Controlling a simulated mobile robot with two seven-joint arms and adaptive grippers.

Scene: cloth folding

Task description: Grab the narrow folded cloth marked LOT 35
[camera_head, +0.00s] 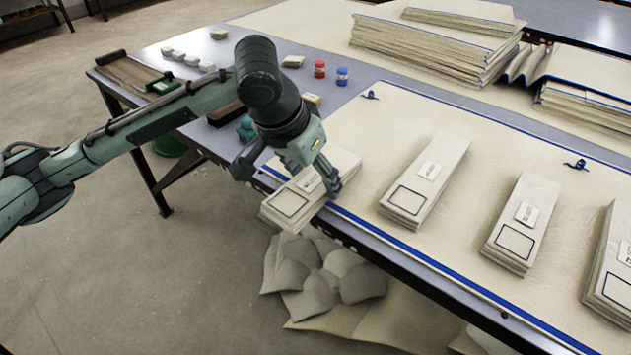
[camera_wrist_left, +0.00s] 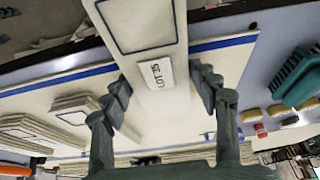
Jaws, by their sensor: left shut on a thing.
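The narrow folded cloth marked LOT 35 (camera_head: 290,205) is a cream stack with a black-outlined rectangle and a white label. Its near end juts past the table's front edge. I cannot tell whether it is lifted clear of the table. My left gripper (camera_head: 308,178) is shut on this cloth across its middle, with a finger on each long side. In the left wrist view the cloth (camera_wrist_left: 143,28) runs between the gripper's fingers (camera_wrist_left: 165,88), and its label reads LOT 35. The gripper hides part of the cloth in the head view. My right gripper is not in view.
Similar narrow folded cloths lie to the right: one nearby (camera_head: 428,180), another farther along (camera_head: 522,222), and one at the right edge (camera_head: 612,265). A large cloth pile (camera_head: 430,50) stands at the back. Red (camera_head: 319,69) and blue (camera_head: 342,76) jars stand behind my arm.

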